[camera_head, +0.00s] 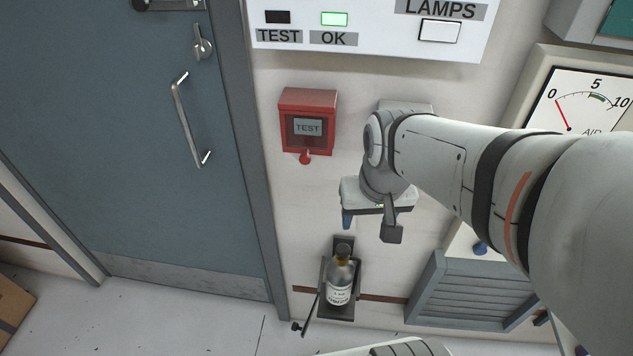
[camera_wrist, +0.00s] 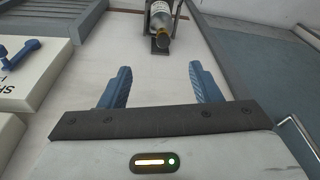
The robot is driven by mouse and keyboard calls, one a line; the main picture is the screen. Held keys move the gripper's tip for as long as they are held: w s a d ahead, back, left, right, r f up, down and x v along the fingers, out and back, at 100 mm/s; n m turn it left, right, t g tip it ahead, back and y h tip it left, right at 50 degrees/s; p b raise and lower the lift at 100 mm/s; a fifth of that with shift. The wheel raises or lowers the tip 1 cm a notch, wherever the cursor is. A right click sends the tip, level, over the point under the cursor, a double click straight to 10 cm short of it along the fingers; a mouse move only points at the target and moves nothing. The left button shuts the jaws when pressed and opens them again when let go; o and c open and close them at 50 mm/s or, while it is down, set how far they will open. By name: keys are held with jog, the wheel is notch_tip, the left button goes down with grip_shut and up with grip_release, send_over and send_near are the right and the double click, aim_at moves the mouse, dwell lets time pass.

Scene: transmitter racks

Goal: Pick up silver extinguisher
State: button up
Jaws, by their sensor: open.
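The silver extinguisher (camera_head: 340,277) stands upright in a dark wall bracket (camera_head: 323,291) low on the wall, right of the door. It has a dark neck, a yellowish collar and a white label. In the wrist view the extinguisher (camera_wrist: 161,22) is at the top centre, beyond the fingertips. My gripper (camera_head: 369,225) is above and slightly right of the extinguisher in the head view, apart from it. In the wrist view my gripper (camera_wrist: 158,78) shows two blue fingers spread wide with nothing between them.
A blue-grey door (camera_head: 130,130) with a handle is at left. A grey louvred unit (camera_head: 468,292) stands right of the bracket. A white box with a blue handle (camera_wrist: 28,75) is at left in the wrist view.

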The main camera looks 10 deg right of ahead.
jog(key=shift+o, duration=0.2)
jog(key=w+f+m+g+b, duration=0.1)
jog(key=w+f+m+b, duration=0.2)
jog(key=w+f, duration=0.3)
notch_tip(320, 180, down, 5)
jog(key=shift+w+r+m+b, duration=0.2)
jog(key=shift+m+b, duration=0.1)
jog(key=shift+m, duration=0.6)
jog(key=m+g+b, duration=0.1)
jog(key=m+b, duration=0.2)
jog(key=m, duration=0.2)
send_near(342, 249)
notch_tip(342, 249, down, 5)
jog(key=shift+f, duration=0.15)
jog(key=shift+w+f+m+b, duration=0.1)
jog(key=shift+f+m+b, duration=0.2)
jog(key=shift+f, duration=0.45)
jog(key=f, duration=0.4)
jog(key=f+b, duration=0.1)
jog(key=f, duration=0.2)
jog(key=shift+w+d, duration=0.15)
jog(key=shift+w, duration=0.1)
grip_shut()
